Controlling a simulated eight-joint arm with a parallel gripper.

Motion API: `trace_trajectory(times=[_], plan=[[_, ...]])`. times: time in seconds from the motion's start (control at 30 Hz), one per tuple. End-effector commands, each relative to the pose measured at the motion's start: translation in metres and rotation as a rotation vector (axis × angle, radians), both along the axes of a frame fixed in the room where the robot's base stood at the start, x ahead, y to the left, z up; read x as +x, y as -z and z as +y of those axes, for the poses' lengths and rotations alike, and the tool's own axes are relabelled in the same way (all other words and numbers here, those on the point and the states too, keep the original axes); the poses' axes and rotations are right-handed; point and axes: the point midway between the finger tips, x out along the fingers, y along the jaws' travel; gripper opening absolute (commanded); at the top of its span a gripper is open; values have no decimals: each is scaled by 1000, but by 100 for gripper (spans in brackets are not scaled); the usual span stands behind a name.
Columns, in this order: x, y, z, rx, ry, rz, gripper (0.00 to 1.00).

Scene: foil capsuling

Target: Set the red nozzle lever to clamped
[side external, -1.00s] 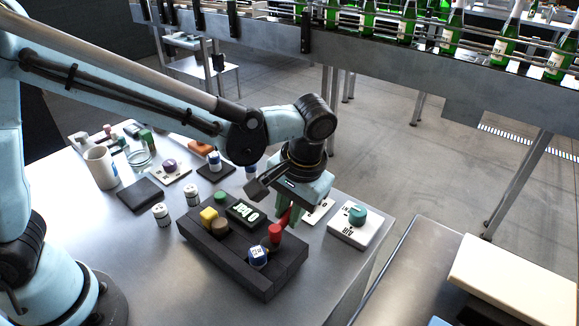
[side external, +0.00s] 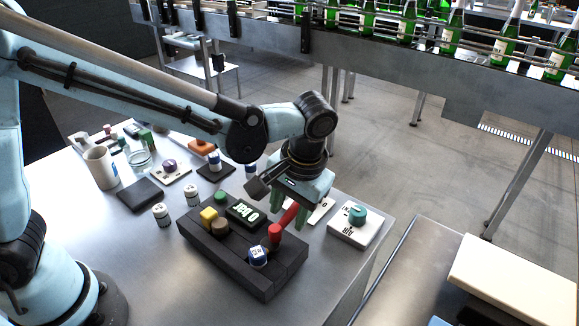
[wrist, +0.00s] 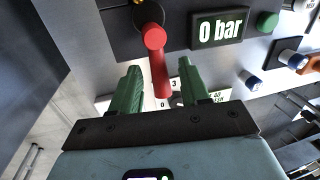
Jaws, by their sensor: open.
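The red nozzle lever (side external: 286,218) stands on the dark control block (side external: 227,254), its handle slanting up to the right from its round hub. In the wrist view the red lever (wrist: 158,65) points from the hub toward my gripper, with its end between the two green fingers. My gripper (wrist: 159,70) is open, one finger on each side of the lever, with visible gaps. In the side view my gripper (side external: 289,216) hangs over the block's right end.
The block carries a display (side external: 242,211) reading 0 bar, a green button (side external: 221,197), a yellow button (side external: 209,215), a brown knob (side external: 220,228) and a blue-and-white knob (side external: 258,256). A white plate with a teal knob (side external: 357,214) stands to the right. Small jars (side external: 161,214) stand left.

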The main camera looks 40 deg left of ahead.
Motion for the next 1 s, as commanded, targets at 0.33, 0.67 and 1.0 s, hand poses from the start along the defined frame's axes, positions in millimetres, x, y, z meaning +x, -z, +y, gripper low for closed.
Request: trace_trajectory(times=[0.33, 0.67, 1.0], plan=[[0, -49, -10, 0, 2, 0, 45], [1, -100, -19, 0, 0, 0, 45], [1, -116, -22, 0, -1, 0, 45]])
